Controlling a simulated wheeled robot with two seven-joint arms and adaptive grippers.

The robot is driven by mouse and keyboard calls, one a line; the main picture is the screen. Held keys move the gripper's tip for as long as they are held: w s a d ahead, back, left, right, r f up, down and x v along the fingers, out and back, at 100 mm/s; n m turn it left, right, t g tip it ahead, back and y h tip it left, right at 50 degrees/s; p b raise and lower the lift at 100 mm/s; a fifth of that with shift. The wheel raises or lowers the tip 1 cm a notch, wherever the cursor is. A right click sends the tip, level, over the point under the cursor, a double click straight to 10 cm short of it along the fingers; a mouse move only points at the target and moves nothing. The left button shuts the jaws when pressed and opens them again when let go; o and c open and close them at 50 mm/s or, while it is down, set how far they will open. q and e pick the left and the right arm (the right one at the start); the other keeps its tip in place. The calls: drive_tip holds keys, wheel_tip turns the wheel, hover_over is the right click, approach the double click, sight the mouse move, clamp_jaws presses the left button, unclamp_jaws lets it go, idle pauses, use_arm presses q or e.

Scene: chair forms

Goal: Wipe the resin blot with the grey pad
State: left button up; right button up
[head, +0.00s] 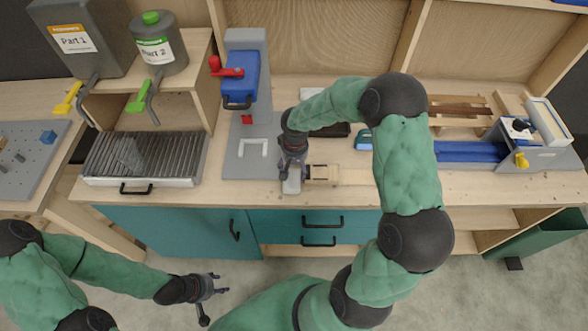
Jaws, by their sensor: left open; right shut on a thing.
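My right gripper (292,168) points down at the front of the workbench and is shut on a small light grey block, which looks like the grey pad (291,186). The pad is at or just above the bench top; I cannot tell if it touches. A wooden piece (323,173) with a dark end lies just right of it. I cannot make out the resin blot; it may be hidden by the pad, gripper or arm. My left gripper (211,287) is open and empty, low in front of the teal cabinet.
A press (244,90) with a grey base stands left of my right gripper. A ribbed metal tray (146,158) lies further left, below two resin containers (162,45). A blue clamp (468,151) is at right. My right arm crosses the bench's middle.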

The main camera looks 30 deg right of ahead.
sight(295, 181)
drive_tip(key=s, duration=0.1)
drive_tip(key=s+a, duration=0.1)
drive_tip(key=s, duration=0.1)
drive_tip(key=s+a, duration=0.1)
drive_tip(key=shift+s+f, duration=0.2)
drive_tip(key=shift+f, duration=0.2)
drive_tip(key=shift+s+a+r+b, duration=0.1)
drive_tip(key=shift+s+a+b, duration=0.2)
drive_tip(key=shift+s+a, duration=0.35)
drive_tip(key=shift+s+a+r+b, duration=0.1)
drive_tip(key=shift+s+a+b, duration=0.25)
drive_tip(key=shift+s, duration=0.45)
drive_tip(key=shift+w+d+r+p, duration=0.1)
drive_tip(key=shift+w+r+p, duration=0.05)
drive_tip(key=shift+r+p, duration=0.9)
drive_tip(key=shift+w+r+p, duration=0.15)
drive_tip(key=shift+r+p, duration=0.5)
drive_tip(key=shift+r, duration=0.8)
drive_tip(key=shift+r+p, duration=0.4)
drive_tip(key=shift+r, duration=0.3)
drive_tip(key=shift+r+p, duration=0.95)
drive_tip(key=shift+r, duration=0.6)
